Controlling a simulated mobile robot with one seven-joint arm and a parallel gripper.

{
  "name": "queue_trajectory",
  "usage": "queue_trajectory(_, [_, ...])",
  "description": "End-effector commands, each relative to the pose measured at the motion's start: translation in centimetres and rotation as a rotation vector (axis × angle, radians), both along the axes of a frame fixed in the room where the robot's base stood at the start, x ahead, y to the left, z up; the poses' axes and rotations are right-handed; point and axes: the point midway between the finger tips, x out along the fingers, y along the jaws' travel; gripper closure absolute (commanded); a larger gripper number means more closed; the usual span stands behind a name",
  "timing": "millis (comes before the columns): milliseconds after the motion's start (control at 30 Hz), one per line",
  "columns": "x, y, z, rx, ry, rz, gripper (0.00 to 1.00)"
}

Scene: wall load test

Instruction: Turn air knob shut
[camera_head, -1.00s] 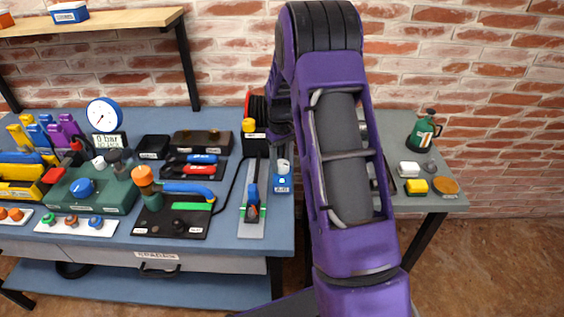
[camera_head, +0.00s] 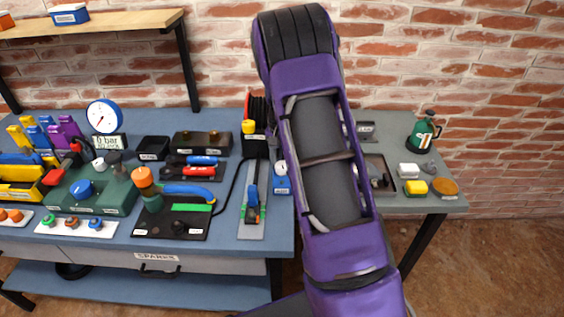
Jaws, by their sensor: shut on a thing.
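My purple arm rises from the bottom right of centre to the top of the view. My gripper is hidden behind it. A green box (camera_head: 112,199) stands on the left bench with a blue knob (camera_head: 80,188) on its front; I cannot tell whether it is the air knob. Nothing touches the blue knob in view. A round blue-rimmed gauge (camera_head: 104,116) with a small display (camera_head: 108,142) stands behind the box. An orange knob (camera_head: 142,177) sits on a green base to the right. A small blue block with a white round face (camera_head: 281,180) stands beside my arm.
Three small knobs sit on a white strip (camera_head: 75,226) at the bench front. A blue-handled tool (camera_head: 252,205) lies on a grey plate. A wooden shelf (camera_head: 120,22) overhangs the left.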

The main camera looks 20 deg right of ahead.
Motion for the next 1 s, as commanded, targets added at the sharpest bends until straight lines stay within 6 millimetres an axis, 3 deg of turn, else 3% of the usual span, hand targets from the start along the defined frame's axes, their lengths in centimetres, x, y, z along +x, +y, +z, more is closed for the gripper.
queue_trajectory(400, [0.08, -0.05, 0.13, 0.000, -0.002, -0.178, 1.00])
queue_trajectory(933, [0.07, -0.07, 0.12, -0.001, -0.002, -0.201, 1.00])
queue_trajectory(967, [0.08, -0.08, 0.12, 0.000, -0.003, -0.201, 0.45])
queue_trajectory(1000, [0.08, -0.08, 0.12, 0.000, -0.003, -0.201, 0.38])
